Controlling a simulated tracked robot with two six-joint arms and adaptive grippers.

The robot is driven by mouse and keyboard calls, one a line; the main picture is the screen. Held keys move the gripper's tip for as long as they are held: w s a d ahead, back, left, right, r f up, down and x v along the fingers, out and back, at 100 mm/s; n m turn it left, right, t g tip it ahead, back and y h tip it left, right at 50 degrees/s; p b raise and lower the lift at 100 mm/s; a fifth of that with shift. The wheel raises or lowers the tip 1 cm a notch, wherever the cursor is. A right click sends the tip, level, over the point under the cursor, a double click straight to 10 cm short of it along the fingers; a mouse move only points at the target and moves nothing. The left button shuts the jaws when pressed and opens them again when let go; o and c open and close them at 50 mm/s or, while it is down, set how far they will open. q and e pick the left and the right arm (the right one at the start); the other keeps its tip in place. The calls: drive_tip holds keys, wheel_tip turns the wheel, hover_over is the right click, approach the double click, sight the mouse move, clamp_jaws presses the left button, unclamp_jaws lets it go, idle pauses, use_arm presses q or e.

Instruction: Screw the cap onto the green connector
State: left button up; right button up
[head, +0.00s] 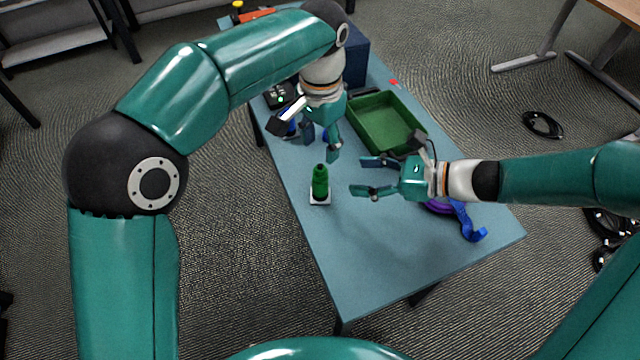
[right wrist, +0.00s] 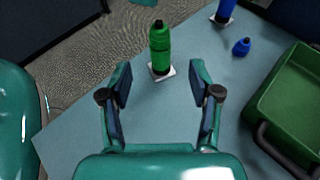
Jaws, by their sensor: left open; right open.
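The green connector (head: 320,188) stands upright on a small white base near the left edge of the table. In the right wrist view the connector (right wrist: 160,62) carries a green cap (right wrist: 160,36) with a dark tip on its top; I cannot tell how tight it is. My right gripper (head: 358,176) is open and empty, to the right of the connector, its fingers pointing towards it. In the right wrist view the right gripper (right wrist: 160,80) has its fingertips apart, with the connector ahead between them. My left gripper (head: 320,142) is open above the table, beyond the connector.
A green tray (head: 418,130) lies right of my left gripper. A blue cap (right wrist: 241,47) and a blue connector (right wrist: 225,10) stand farther back. The table front is clear.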

sight(319, 174)
drive_tip(key=x, duration=1)
drive_tip(key=shift+w+a+f, duration=0.15)
drive_tip(key=shift+a, duration=0.05)
clamp_jaws()
